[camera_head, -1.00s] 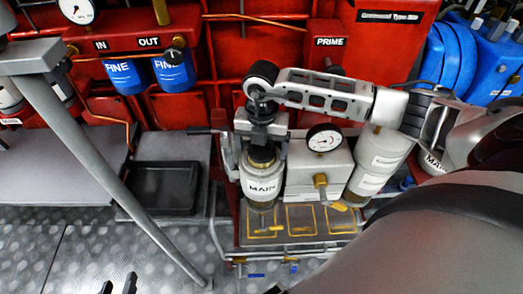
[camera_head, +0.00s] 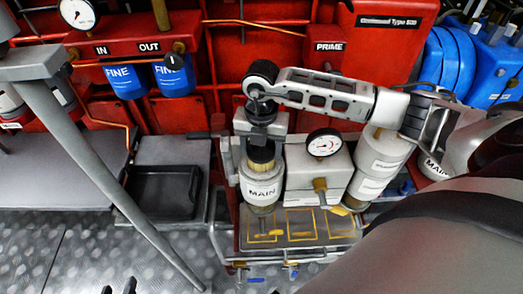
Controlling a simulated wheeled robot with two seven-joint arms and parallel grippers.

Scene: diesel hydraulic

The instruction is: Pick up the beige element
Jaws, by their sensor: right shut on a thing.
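The beige element (camera_head: 261,165) stands upright in the mouth of the clear-and-white MAIN canister (camera_head: 261,188), and its pleated upper part shows above the canister's rim. My right gripper (camera_head: 262,135) points down from above and is shut on the element's dark top. The gripper's housing partly hides this contact. The lower part of the element is hidden inside the canister.
A pressure gauge (camera_head: 324,144) on a grey block stands right of the canister. A tray with yellow-outlined squares (camera_head: 301,222) lies below. A black tray (camera_head: 165,190) sits to the left. A grey post (camera_head: 100,165) slants across the left. Two blue FINE filters (camera_head: 125,80) hang at the back.

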